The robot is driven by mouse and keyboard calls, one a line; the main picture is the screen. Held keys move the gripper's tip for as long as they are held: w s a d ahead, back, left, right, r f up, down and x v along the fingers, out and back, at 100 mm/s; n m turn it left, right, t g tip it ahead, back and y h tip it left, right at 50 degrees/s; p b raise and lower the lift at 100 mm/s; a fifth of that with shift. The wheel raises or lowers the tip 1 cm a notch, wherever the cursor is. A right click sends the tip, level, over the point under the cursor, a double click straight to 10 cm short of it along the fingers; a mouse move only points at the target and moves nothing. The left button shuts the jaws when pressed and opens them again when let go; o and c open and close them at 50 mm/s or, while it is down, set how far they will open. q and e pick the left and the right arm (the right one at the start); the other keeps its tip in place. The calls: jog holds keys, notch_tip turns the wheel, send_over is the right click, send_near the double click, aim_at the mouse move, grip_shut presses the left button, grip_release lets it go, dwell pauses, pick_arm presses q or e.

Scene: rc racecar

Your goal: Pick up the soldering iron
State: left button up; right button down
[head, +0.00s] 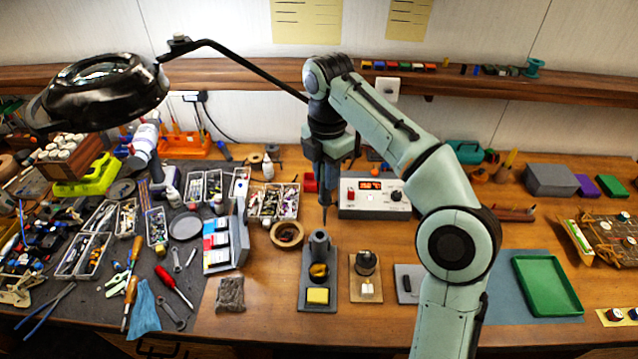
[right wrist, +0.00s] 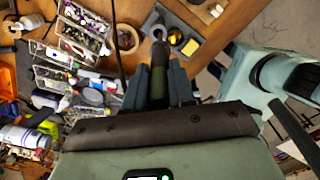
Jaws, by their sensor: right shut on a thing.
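My right gripper (head: 326,168) points down over the bench, in front of the solder station, and is shut on the soldering iron (head: 325,205). The iron's thin dark tip hangs down, above and a little behind the grey iron stand (head: 318,287). In the right wrist view, the iron's dark green handle (right wrist: 159,75) lies between the two fingers of the gripper (right wrist: 157,88). The stand has a round holder and a yellow sponge (head: 317,295); the sponge also shows in the wrist view (right wrist: 190,47). My left gripper is not in view.
The solder station (head: 372,198) with a red display stands behind the iron stand. A tape roll (head: 287,235) lies left of the iron. A magnifier lamp (head: 105,90) and its arm reach over the left side. A green tray (head: 547,286) lies right.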

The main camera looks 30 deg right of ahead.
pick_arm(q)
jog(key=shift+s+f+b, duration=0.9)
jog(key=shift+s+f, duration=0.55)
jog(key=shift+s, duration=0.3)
pick_arm(e)
jog(key=s+d, duration=0.9)
jog(key=d, duration=0.5)
jog(key=shift+d+f, duration=0.15)
jog(key=shift+f, duration=0.05)
